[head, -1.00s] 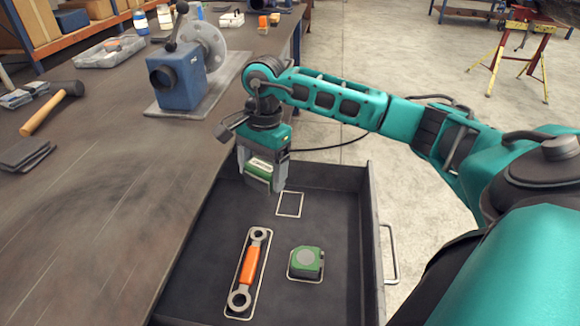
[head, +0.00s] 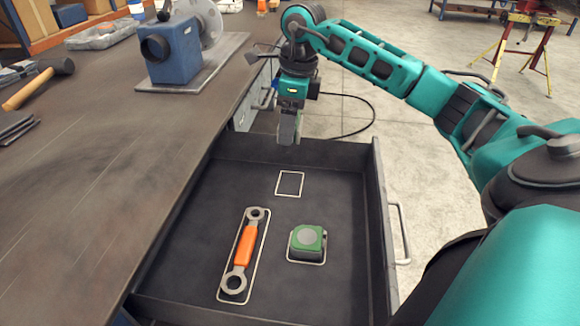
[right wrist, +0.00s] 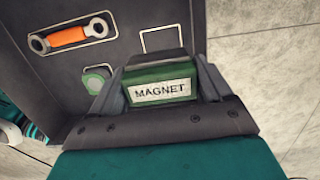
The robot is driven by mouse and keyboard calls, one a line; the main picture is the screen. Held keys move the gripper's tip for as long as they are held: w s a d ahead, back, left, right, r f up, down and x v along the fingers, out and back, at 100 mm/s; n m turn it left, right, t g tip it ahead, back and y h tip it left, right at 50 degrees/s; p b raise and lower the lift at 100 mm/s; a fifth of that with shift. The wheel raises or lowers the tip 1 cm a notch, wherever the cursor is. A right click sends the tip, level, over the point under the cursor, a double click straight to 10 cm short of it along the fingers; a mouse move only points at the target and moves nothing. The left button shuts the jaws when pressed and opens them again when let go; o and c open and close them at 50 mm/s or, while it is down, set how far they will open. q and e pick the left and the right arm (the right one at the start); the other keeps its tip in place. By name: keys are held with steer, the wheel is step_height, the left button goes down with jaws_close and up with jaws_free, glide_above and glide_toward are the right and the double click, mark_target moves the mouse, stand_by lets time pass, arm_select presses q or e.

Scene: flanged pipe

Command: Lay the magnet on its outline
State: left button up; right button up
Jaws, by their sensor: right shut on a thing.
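The magnet (right wrist: 160,88) is a green block with a white label reading MAGNET, seen in the right wrist view between the two fingers. My right gripper (head: 288,128) is shut on it and holds it above the far end of the open drawer; in the head view the magnet is mostly hidden by the gripper. The empty white square outline (head: 290,184) is on the drawer floor, nearer the front than the gripper; it also shows in the right wrist view (right wrist: 162,33). My left gripper is not in view.
The drawer (head: 185,245) also holds an orange-handled wrench (head: 243,250) and a green tape measure (head: 307,239), each on its outline. The drawer's walls stand up around them. On the bench are a blue machine (head: 172,50) and a hammer (head: 38,84).

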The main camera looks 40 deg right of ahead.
steer(key=b, duration=0.2)
glide_above(288, 184)
steer(key=f, duration=0.8)
steer(key=shift+s+d+f, duration=0.1)
steer(key=shift+d+f, duration=0.05)
steer(key=shift+d, duration=0.05)
step_height(288, 184, down, 5)
steer(key=shift+f+b, duration=0.1)
steer(key=shift+b, duration=0.4)
steer(key=shift+f, duration=0.1)
steer(key=o, duration=0.9)
steer(key=shift+f, duration=0.15)
steer(key=o, duration=0.4)
